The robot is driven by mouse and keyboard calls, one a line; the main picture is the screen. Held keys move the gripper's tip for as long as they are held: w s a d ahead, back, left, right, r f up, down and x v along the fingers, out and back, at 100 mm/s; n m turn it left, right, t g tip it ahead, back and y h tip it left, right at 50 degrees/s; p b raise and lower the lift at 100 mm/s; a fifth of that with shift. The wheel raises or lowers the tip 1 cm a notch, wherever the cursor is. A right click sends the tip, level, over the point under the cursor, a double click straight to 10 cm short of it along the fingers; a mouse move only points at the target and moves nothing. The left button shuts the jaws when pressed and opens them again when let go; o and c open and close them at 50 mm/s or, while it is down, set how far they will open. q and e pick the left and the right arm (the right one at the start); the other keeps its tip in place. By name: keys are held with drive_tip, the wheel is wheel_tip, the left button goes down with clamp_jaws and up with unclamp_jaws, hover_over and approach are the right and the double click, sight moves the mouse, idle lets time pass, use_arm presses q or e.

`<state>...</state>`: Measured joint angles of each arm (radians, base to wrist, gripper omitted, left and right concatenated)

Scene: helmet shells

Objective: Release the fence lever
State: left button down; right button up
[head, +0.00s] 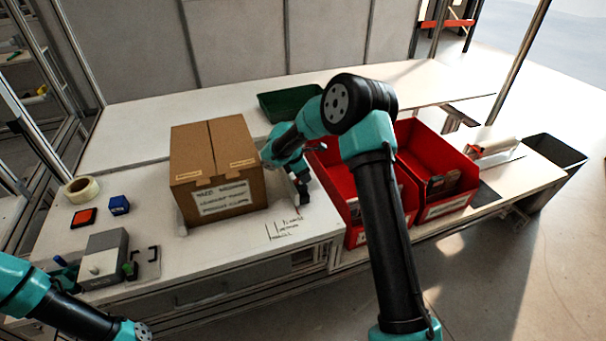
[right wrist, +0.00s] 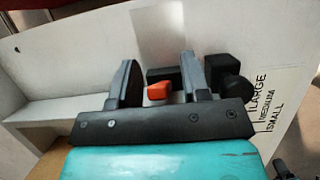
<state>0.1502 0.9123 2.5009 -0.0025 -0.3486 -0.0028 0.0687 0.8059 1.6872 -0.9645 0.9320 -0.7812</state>
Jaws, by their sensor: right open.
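In the right wrist view, a small orange lever (right wrist: 158,91) sits against black blocks (right wrist: 166,74) on the white surface, with a black round knob (right wrist: 236,88) to the right. I take the orange piece for the fence lever. My right gripper (right wrist: 158,62) is open, its two grey fingers apart, with the orange lever showing between them; I cannot tell whether they touch it. In the head view, my right gripper (head: 303,190) is low over the bench, just right of the cardboard box (head: 213,170). The lever is not clear there. My left gripper is out of view.
Size marks (right wrist: 267,105) reading large, medium and small lie beside the knob. Red bins (head: 436,165) stand to the right, and a green tray (head: 285,103) behind. A grey block (head: 104,257), a tape roll (head: 82,189) and small blocks are at left. The front bench between is mostly clear.

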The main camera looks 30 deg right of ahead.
drive_tip(key=s+v, duration=0.1)
drive_tip(key=v, duration=1.6)
drive_tip(key=shift+w+r, duration=0.2)
drive_tip(key=shift+w, duration=0.3)
drive_tip(key=d+r+y, duration=0.3)
drive_tip(key=d+y, duration=0.1)
drive_tip(key=d, duration=0.1)
drive_tip(key=shift+s+d+t, duration=0.3)
drive_tip(key=shift+s+d, duration=0.05)
drive_tip(key=shift+s, duration=0.05)
drive_tip(key=shift+f, duration=0.1)
wheel_tip(320, 180, down, 17)
drive_tip(key=shift+f, duration=0.2)
